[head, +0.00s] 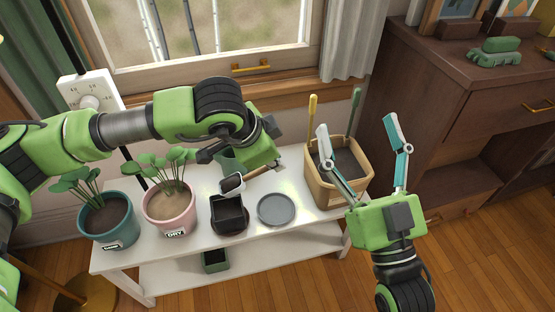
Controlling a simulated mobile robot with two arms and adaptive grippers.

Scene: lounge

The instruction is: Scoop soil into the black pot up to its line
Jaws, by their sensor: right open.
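The black pot (229,228) stands on the white bench, its inside dark, and I cannot make out its line or soil level. A scoop (232,184) with a dark head and wooden handle is tilted just above the pot's back rim. My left gripper (268,165) is at the scoop's handle and appears shut on it; its fingers are mostly hidden. The tan soil bin (325,187) holds dark soil (347,162) at the bench's right end. My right gripper (357,130) is open and empty, its fingers spread in front of and beside the bin.
A grey saucer (277,209) lies right of the pot. A pink pot (171,218) labelled DRY and a teal pot (108,224) hold plants at left. Yellow-handled (313,107) and green-handled (356,103) tools stand in the bin. A brown cabinet (460,110) is at right.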

